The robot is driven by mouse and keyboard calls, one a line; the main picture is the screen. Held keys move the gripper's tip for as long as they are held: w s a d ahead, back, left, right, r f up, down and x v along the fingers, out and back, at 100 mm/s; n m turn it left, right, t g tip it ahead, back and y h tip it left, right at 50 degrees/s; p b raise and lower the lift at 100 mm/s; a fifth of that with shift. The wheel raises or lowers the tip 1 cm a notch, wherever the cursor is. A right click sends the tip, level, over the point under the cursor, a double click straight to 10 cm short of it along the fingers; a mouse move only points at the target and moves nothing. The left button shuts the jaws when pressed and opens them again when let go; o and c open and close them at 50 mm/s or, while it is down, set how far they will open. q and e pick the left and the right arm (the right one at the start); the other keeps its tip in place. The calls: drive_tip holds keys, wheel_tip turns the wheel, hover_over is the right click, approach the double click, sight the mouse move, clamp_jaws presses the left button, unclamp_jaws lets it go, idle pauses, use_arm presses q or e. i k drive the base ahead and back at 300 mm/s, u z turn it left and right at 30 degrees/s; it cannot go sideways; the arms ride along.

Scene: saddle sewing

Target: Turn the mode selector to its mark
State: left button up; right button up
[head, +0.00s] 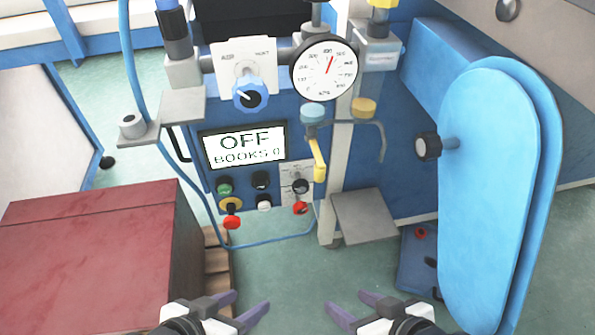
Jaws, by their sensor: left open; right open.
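A blue rotary knob (249,93) with a dark pointer sits on a white plate (236,56) that has small lettering, high on the blue machine. A small black switch (301,186) sits lower, on a grey labelled plate. The lettering is too small to tell for certain which of them is the mode selector. The display (243,147) reads OFF and BOOKS 0. My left gripper (252,298) and my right gripper (345,298) are open and empty at the bottom edge, well below and apart from the controls.
A round gauge (325,68) is right of the blue knob. Several push buttons (225,186) lie under the display. A yellow-handled lever (318,160) and grey plate (365,215) project nearby. A red box (100,255) stands left, a large blue panel (490,190) right.

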sight(300, 186)
drive_tip(key=z, duration=0.15)
drive_tip(key=k, duration=1.1)
drive_tip(key=u, duration=0.95)
drive_tip(key=i, duration=0.5)
